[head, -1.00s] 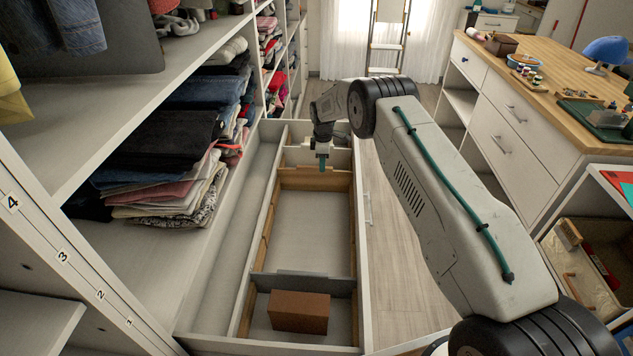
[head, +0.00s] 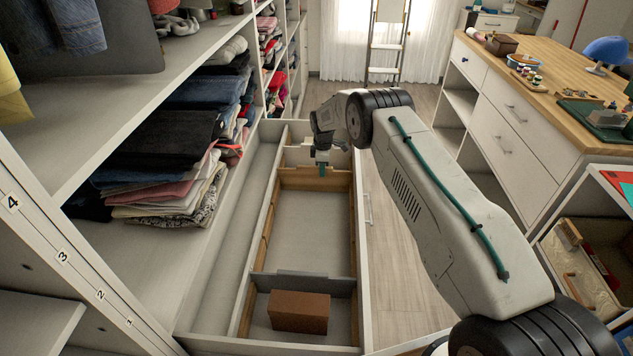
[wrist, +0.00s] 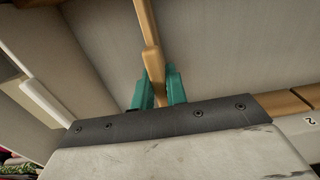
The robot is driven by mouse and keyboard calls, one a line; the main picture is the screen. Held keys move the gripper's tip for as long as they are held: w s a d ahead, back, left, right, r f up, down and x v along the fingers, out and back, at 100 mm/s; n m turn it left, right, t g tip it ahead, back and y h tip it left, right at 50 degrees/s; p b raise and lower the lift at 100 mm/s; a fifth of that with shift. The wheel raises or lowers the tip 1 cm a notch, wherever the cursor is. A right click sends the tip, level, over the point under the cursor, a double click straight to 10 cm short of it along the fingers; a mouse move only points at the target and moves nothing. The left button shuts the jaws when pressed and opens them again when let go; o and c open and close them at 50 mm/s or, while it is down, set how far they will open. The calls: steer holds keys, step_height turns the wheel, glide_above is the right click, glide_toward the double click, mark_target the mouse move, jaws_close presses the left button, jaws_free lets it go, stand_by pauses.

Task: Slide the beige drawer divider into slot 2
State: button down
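The beige drawer divider (head: 300,182) spans the far part of the pulled-out drawer, crosswise between its wooden side rails. In the wrist view it shows as a narrow tan strip (wrist: 143,22) running up from between my fingers. My gripper (head: 322,171) is over the middle of the divider, with teal fingertips low against it. In the wrist view the gripper (wrist: 160,90) has one finger on each side of the strip, close against it, and looks shut on it. The divider's lower edge is hidden. A label 2 (wrist: 310,121) is on a pale edge at the right.
A grey divider (head: 285,280) crosses the drawer nearer to me. A brown box (head: 299,311) stands in front of it. The compartment floor (head: 310,230) between the dividers is clear. Shelves with folded clothes (head: 165,140) line the left; a wood-topped cabinet (head: 520,115) stands right.

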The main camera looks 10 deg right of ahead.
steer(key=shift+r, duration=0.1)
steer(key=shift+r, duration=4)
